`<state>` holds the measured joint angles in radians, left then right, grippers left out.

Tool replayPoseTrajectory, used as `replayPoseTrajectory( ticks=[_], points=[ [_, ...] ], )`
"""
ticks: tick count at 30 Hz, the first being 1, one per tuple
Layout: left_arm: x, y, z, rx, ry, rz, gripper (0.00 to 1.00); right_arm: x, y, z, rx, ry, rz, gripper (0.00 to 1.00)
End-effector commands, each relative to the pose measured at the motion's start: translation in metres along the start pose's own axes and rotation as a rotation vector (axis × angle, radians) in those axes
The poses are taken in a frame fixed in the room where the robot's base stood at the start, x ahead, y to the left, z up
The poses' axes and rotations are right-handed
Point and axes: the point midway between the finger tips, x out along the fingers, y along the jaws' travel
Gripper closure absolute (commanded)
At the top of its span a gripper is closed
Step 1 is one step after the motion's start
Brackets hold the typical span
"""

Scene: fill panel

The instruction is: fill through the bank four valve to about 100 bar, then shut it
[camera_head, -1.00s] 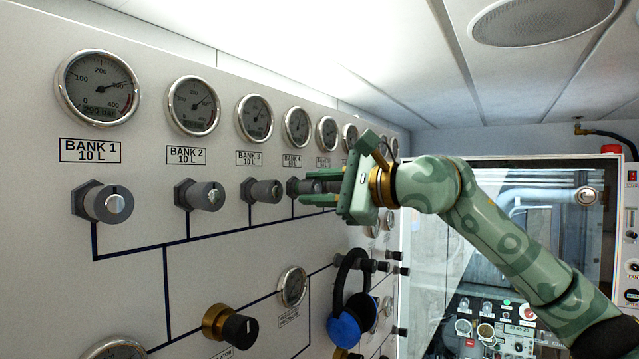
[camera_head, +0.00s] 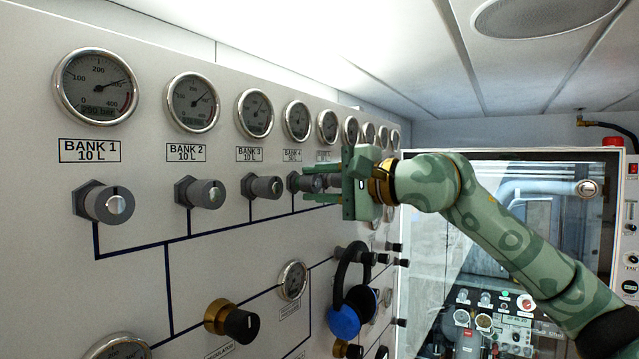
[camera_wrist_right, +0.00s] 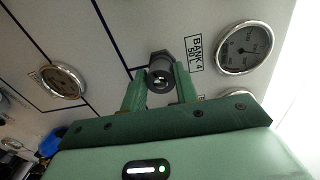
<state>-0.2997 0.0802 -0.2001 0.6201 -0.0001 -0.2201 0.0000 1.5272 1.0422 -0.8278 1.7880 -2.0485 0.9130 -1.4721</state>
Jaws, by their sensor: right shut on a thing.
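The bank 4 valve (camera_head: 304,182) is a grey knob under the BANK 4 label on the white panel. My right gripper (camera_head: 325,187) is shut on this valve knob, with its body to the right of it. In the right wrist view the knob (camera_wrist_right: 159,77) sits between the two green fingers (camera_wrist_right: 158,92), beside the BANK 4 50 L label (camera_wrist_right: 195,54). The bank 4 gauge (camera_head: 297,120) is above the valve; the right wrist view shows a gauge (camera_wrist_right: 244,48) beside the label. Its needle is too small to read surely. My left gripper is not in view.
Bank 3 (camera_head: 262,187), bank 2 (camera_head: 200,192) and bank 1 (camera_head: 104,203) knobs stand out in a row to the left. Blue and black headphones (camera_head: 345,315) hang below my gripper. A brass-based black knob (camera_head: 240,325) and a small gauge (camera_head: 292,281) sit lower.

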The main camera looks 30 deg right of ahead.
Motion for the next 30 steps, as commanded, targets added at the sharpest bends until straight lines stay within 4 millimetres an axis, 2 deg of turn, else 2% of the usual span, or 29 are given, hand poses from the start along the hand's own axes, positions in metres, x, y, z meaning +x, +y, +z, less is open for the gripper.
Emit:
replayPoseTrajectory(
  ticks=[9, 10, 12, 20, 23, 26, 30],
  points=[
    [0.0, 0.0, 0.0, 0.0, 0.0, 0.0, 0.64, 0.0, 0.0, 0.0, -0.001, 0.001, 0.0, 0.93],
    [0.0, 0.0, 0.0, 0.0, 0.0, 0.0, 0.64, 0.0, 0.0, 0.0, -0.001, 0.001, 0.0, 0.62],
    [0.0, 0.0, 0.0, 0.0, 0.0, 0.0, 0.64, 0.0, 0.0, 0.0, 0.0, 0.001, 0.0, 0.48],
    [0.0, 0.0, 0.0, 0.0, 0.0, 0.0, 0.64, -0.001, 0.0, 0.0, 0.0, 0.0, 0.0, 0.48],
    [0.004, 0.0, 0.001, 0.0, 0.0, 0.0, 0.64, -0.007, 0.001, -0.001, 0.0, 0.001, -0.001, 0.48],
    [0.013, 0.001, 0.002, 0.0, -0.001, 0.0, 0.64, -0.022, 0.003, -0.001, -0.002, 0.002, -0.002, 0.48],
    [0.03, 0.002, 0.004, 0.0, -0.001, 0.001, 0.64, -0.058, 0.005, -0.001, -0.002, 0.004, -0.003, 0.48]
  ],
)
